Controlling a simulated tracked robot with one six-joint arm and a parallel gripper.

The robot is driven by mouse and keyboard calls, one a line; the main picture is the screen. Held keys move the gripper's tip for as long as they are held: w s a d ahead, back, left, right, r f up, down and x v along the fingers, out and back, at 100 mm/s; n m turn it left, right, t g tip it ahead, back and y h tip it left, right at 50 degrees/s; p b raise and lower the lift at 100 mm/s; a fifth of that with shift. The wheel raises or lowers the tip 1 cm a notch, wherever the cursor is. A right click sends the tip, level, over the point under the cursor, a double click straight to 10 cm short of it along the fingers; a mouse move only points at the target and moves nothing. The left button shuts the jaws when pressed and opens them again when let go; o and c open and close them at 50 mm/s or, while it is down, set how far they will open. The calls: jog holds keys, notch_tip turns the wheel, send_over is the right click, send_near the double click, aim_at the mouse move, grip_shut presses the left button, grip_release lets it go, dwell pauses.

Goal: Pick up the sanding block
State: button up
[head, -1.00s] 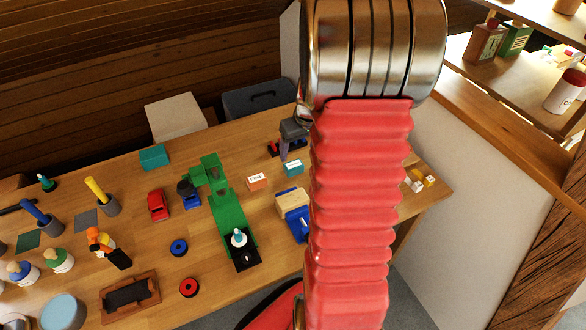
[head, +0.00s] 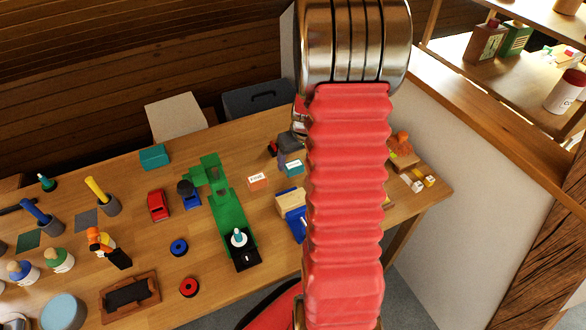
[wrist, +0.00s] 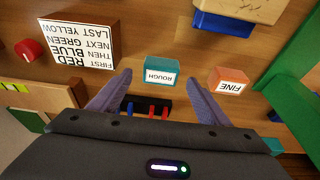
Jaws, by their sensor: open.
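Two labelled blocks sit on the bench. The teal one reads ROUGH (wrist: 158,66) and the orange one reads FINE (wrist: 228,82). In the head view the teal block (head: 294,168) is right of the orange block (head: 257,182). My gripper (wrist: 162,79) is open and empty, with its grey fingers to either side of the teal block in the wrist view. The orange block is outside the right finger. I cannot tell whether the fingers are down at block height. In the head view only part of my gripper (head: 286,153) shows beside my red arm.
A lettered sign block (wrist: 78,44) stands left of the teal block. A blue vise (head: 294,222) holds pale wood close by. A green track piece (head: 228,205) lies to the left. A dark rack with red and blue items (wrist: 148,108) is near the fingers.

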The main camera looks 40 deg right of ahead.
aim_at(294, 165)
jog(key=shift+x, duration=1.6)
jog(key=shift+c, duration=0.3)
jog(key=c, duration=1.1)
